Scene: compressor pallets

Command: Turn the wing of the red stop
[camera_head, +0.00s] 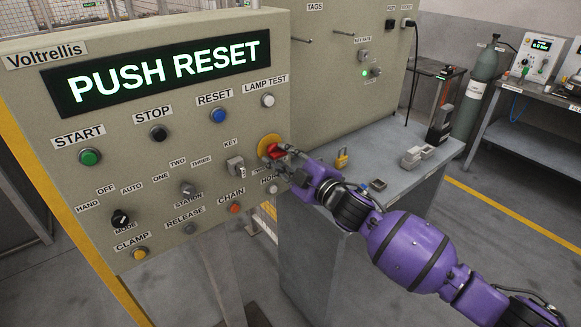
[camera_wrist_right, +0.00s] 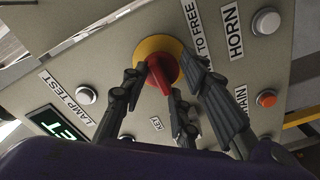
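The red stop (camera_head: 271,149) is a red knob on a round yellow plate, on the right part of the panel's front. In the right wrist view its raised red wing (camera_wrist_right: 160,76) points down in the picture toward my fingers. My right gripper (camera_head: 283,152) is at the stop. In the wrist view its dark fingers (camera_wrist_right: 163,80) stand on both sides of the knob, with gaps between them and the wing. I cannot tell whether a fingertip touches the knob's edge. My left gripper is in neither view.
The panel's lit display (camera_head: 160,74) reads PUSH RESET. A white lamp test button (camera_head: 268,100), a key switch (camera_head: 235,165) and an orange chain button (camera_head: 235,208) sit close to the stop. A grey bench (camera_head: 390,150) holding a yellow padlock (camera_head: 342,158) stands behind my right arm.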

